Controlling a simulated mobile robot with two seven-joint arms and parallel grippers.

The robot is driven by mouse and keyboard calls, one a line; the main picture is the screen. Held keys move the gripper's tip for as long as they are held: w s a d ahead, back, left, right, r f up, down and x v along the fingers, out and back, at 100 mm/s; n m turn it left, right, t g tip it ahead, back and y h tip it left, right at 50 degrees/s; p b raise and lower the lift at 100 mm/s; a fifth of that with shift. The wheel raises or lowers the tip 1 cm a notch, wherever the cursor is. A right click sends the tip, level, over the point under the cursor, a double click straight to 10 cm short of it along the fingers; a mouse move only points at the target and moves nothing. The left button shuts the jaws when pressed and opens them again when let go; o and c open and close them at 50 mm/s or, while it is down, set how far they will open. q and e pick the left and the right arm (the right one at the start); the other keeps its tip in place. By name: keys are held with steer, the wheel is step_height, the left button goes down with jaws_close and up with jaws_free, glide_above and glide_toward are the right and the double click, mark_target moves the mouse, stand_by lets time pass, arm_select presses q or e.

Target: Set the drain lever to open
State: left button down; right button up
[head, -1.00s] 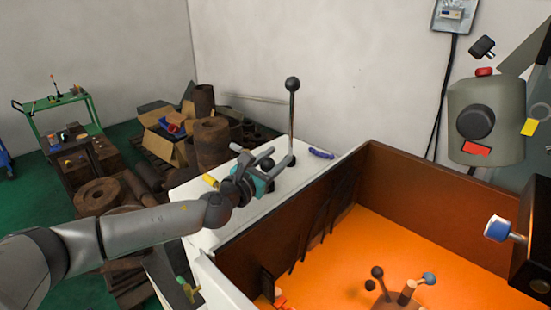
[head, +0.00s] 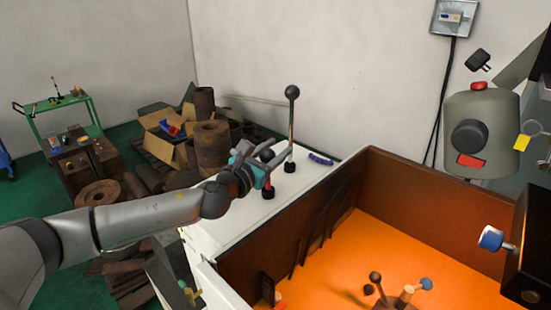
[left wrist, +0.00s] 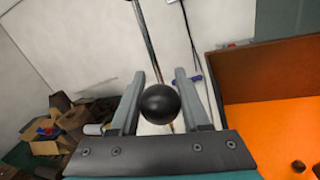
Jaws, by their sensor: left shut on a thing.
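A tall lever with a black ball knob (head: 292,92) stands upright on the white housing (head: 222,232). A shorter lever with a reddish shaft and black base (head: 268,192) stands just in front of it. My left gripper (head: 270,155) is at the top of the shorter lever, a little below the tall lever's knob. In the left wrist view a black ball knob (left wrist: 160,103) sits between the fingers, and the gripper is shut on it. The tall rod (left wrist: 146,35) shows behind it. No lever label is readable. My right gripper is not seen.
A purple item (head: 320,159) lies on the housing behind the levers. A brown-walled, orange-floored enclosure (head: 390,240) lies to the right, with several small knobs inside. Rusty cylinders and boxes (head: 208,145) and a green cart (head: 60,105) stand at the back left.

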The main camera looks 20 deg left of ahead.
arm_select(q)
steer(key=shift+r, duration=0.7)
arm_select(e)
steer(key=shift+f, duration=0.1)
arm_select(q)
steer(key=shift+r, duration=0.1)
steer(key=c, duration=0.8)
jaws_free()
steer(key=o, duration=0.4)
steer(key=shift+f, duration=0.25)
steer(key=shift+s+a+b, duration=0.35)
steer(key=shift+s+b, duration=0.6)
steer(key=shift+s, duration=1.55)
steer(key=shift+s+a+b, duration=0.35)
steer(key=shift+s+b, duration=0.55)
steer(key=shift+s, duration=1.65)
steer(key=shift+s+a+b, duration=0.35)
steer(key=shift+s+b, duration=0.6)
steer(key=shift+s, duration=1.55)
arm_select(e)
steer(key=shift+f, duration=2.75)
